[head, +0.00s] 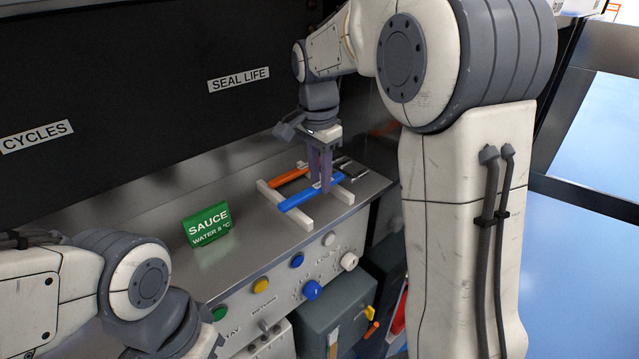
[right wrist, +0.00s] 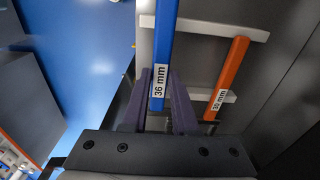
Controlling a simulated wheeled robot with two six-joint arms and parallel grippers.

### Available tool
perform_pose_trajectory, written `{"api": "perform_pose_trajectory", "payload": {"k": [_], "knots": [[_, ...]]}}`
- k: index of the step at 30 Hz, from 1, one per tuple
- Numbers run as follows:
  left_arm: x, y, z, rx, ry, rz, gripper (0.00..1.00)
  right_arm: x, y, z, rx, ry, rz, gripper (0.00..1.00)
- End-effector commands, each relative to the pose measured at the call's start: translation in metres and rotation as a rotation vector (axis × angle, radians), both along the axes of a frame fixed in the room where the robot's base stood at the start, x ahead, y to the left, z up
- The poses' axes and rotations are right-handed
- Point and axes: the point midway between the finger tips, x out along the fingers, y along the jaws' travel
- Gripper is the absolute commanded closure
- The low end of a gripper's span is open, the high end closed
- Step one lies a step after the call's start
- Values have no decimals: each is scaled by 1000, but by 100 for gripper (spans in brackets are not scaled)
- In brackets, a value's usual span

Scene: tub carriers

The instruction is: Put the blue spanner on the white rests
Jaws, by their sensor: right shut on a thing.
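The blue spanner (head: 300,198), labelled 36 mm in the right wrist view (right wrist: 160,75), lies crosswise over both white rests, near their front ends. The left rest (head: 299,219) and right rest (head: 343,194) are pale bars on the steel ledge. The right gripper (head: 320,172) points down from above, its purple fingers shut on the blue spanner, one on each side. The fingers also show in the right wrist view (right wrist: 158,108). I cannot tell whether the spanner touches the rests or hovers just above them. My left gripper is out of view.
An orange spanner (head: 289,177), labelled 30 mm, lies on the same rests behind the blue one. A green "SAUCE" sign (head: 207,225) stands to the left on the ledge. Knobs and buttons line the front panel (head: 312,290) below. A dark wall rises behind.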

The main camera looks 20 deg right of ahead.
Motion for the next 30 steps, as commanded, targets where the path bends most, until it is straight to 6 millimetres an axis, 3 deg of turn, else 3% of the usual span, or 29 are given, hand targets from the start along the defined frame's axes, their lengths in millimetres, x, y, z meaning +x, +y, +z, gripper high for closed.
{"api": "perform_pose_trajectory", "payload": {"k": [4, 7, 20, 21, 22, 30], "knots": [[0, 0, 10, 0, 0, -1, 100, -1, 0, -22, 0, 6, 0, 100], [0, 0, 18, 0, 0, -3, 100, 2, -1, -27, 0, 4, 0, 100], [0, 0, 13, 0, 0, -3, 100, 3, -1, -36, 0, 1, 0, 100], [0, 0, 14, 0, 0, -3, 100, 3, -1, -35, 0, 2, 0, 58], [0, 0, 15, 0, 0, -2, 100, 3, -1, -35, 0, 2, 0, 46], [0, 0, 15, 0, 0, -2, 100, 3, -1, -35, 0, 2, 0, 43]]}}
